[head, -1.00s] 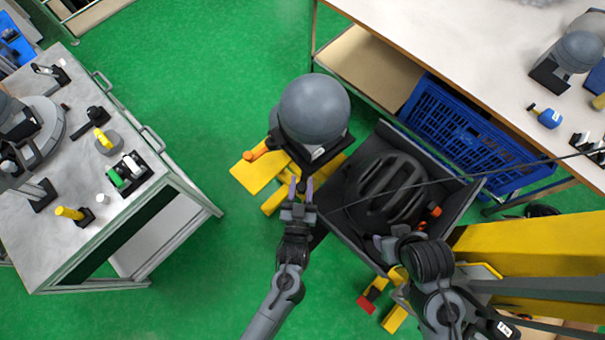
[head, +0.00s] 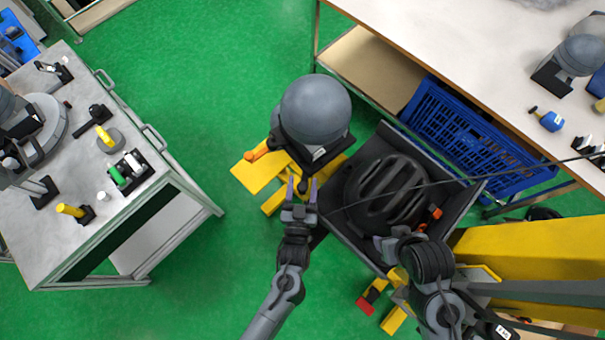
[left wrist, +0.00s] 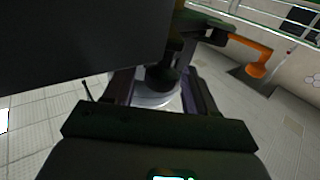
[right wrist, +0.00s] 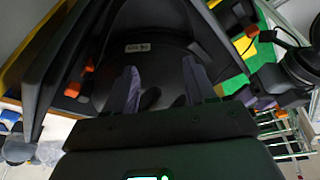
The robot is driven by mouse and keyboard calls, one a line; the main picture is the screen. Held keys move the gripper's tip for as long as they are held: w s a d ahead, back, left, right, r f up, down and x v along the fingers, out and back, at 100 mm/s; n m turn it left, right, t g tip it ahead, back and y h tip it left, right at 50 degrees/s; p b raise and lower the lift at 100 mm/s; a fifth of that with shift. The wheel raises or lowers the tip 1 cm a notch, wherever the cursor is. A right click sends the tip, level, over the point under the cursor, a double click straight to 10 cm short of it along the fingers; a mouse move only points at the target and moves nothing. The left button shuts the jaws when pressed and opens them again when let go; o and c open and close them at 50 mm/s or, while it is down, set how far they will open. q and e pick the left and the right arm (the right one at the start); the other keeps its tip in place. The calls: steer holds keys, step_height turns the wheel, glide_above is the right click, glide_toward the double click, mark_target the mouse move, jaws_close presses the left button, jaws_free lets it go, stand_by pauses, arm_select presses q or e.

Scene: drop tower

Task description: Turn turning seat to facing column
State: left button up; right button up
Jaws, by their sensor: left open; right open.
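A grey ball-shaped head (head: 315,108) sits on a black block above yellow feet, with an orange handle (head: 258,152) at its left. I cannot tell for sure which part is the turning seat. The likely column is the thick yellow beam (head: 530,243) at the right. My left gripper (head: 302,188) is open just below the black block; in the left wrist view a dark round part (left wrist: 160,80) shows between its fingers. My right gripper (head: 386,243) is open at the near edge of the black tray (head: 340,238) that holds a black helmet (head: 385,190).
A grey cart (head: 120,205) with small tools stands at the left. A white workbench (head: 480,65) fills the upper right, with a blue crate (head: 465,135) beneath it. A thin dark cable crosses over the tray. Green floor is free between cart and ball.

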arm_select(q)
steer(key=s+a, duration=0.1)
steer(key=s, duration=0.9)
steer(key=shift+s, duration=0.3)
steer(key=shift+a, duration=0.1)
